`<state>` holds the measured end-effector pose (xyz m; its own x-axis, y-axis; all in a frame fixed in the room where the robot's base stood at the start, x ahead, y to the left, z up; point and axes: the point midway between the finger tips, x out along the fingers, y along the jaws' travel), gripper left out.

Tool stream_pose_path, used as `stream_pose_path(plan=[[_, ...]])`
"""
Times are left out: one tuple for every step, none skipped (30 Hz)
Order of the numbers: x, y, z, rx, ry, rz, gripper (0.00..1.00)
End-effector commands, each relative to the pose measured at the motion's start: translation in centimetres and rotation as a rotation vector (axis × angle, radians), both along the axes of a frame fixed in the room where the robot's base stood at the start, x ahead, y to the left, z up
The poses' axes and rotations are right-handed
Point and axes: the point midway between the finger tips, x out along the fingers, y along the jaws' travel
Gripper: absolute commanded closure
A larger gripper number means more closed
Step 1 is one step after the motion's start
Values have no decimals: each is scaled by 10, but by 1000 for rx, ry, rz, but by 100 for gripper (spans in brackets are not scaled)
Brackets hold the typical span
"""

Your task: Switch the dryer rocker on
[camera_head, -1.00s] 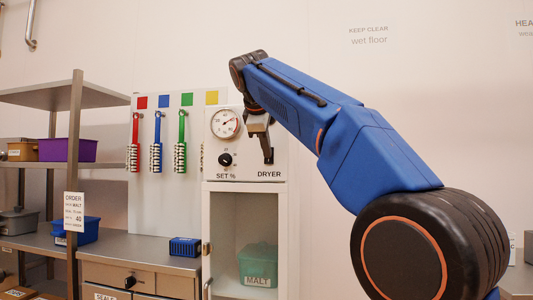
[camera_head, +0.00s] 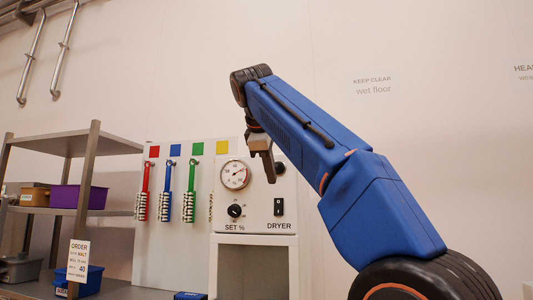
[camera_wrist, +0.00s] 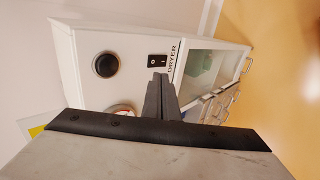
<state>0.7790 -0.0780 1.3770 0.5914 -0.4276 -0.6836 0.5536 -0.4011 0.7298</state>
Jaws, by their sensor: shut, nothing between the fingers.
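The dryer rocker (camera_head: 278,207) is a small black switch on the white dryer panel (camera_head: 258,205), just above the word DRYER. In the wrist view the rocker (camera_wrist: 157,61) shows white O and I marks; I cannot tell which side is pressed. My gripper (camera_head: 271,180) is shut and empty, pointing down in front of the panel, above the rocker in the head view. In the wrist view my fingers (camera_wrist: 160,82) end close to the rocker, with no clear contact. A round black button (camera_wrist: 105,65) beside the rocker is partly hidden by my gripper in the head view.
A round gauge (camera_head: 235,175) and a black SET % knob (camera_head: 236,211) sit left of the rocker. Colored brushes (camera_head: 167,190) hang on a board further left. In the wrist view, the dryer's glass-front cabinet (camera_wrist: 205,70) lies beyond the panel.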

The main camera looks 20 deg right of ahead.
Motion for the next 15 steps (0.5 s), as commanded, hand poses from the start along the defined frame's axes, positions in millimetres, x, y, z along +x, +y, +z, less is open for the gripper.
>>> stream_pose_path(plan=[[-5,5,7,0,-3,2,100],[-9,8,10,1,-2,2,100],[-12,11,15,1,-2,2,100],[-14,12,18,1,-2,2,100],[-17,14,21,1,-2,1,100],[-20,17,25,1,-2,1,100],[-23,19,28,2,-1,2,100],[-26,20,30,2,-1,2,100],[-28,22,33,1,-1,1,100],[-29,23,35,0,-1,1,100],[-31,24,37,0,-1,1,100],[-33,26,39,1,0,1,100],[-34,27,41,0,-1,1,100],[-35,27,42,-1,-1,1,100],[-37,28,44,0,0,0,100]])
